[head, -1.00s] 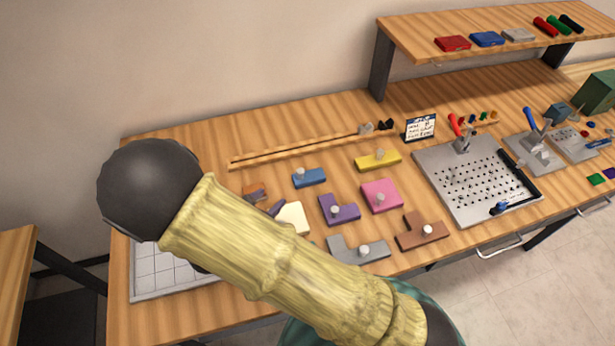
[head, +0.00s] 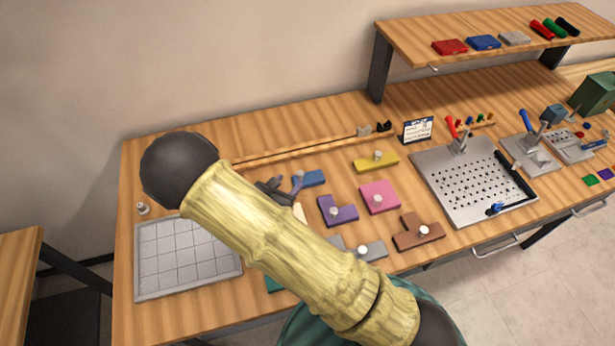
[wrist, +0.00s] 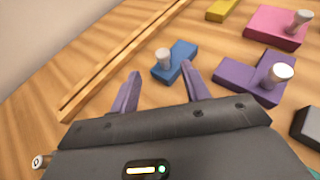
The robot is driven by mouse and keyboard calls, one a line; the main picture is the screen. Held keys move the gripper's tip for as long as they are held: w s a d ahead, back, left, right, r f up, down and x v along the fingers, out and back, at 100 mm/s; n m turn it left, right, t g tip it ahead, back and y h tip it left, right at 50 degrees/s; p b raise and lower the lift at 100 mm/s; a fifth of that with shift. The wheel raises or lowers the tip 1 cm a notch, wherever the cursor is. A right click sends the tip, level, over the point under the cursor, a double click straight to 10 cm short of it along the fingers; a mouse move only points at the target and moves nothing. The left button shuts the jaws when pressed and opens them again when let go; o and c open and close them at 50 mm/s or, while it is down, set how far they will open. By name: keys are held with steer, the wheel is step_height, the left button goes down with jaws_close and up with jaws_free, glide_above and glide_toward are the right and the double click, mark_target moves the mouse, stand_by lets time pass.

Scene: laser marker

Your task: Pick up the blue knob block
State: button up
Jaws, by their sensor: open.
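The blue knob block (wrist: 179,63) is a small blue bar with a pale round knob (wrist: 163,58) on one end. It lies on the wooden bench just beyond my fingertips in the wrist view. In the head view the blue block (head: 314,178) is partly hidden by my gripper (head: 282,188), which is beside its left end. My gripper (wrist: 160,80) is open and empty, with two purple fingers spread; the block shows ahead of the gap, toward the right finger.
Close by are a purple block (head: 338,211), a pink block (head: 379,197) and a yellow block (head: 376,162). A wooden rail (wrist: 120,58) runs left of the blue block. A gridded tray (head: 188,262) is at the left. A metal pegboard plate (head: 473,208) is further right.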

mark_target(299, 174)
steer(key=shift+x, duration=1.3)
steer(key=p+x, duration=0.1)
steer(key=x, duration=0.1)
steer(key=p+x, duration=0.1)
steer(key=x, duration=0.1)
steer(key=shift+w+d+p, duration=0.2)
steer(key=shift+d+p, duration=0.15)
steer(key=shift+d, duration=0.1)
steer(key=shift+w+f, duration=0.1)
steer(key=shift+w, duration=0.1)
steer(key=shift+s, duration=0.1)
jaws_close()
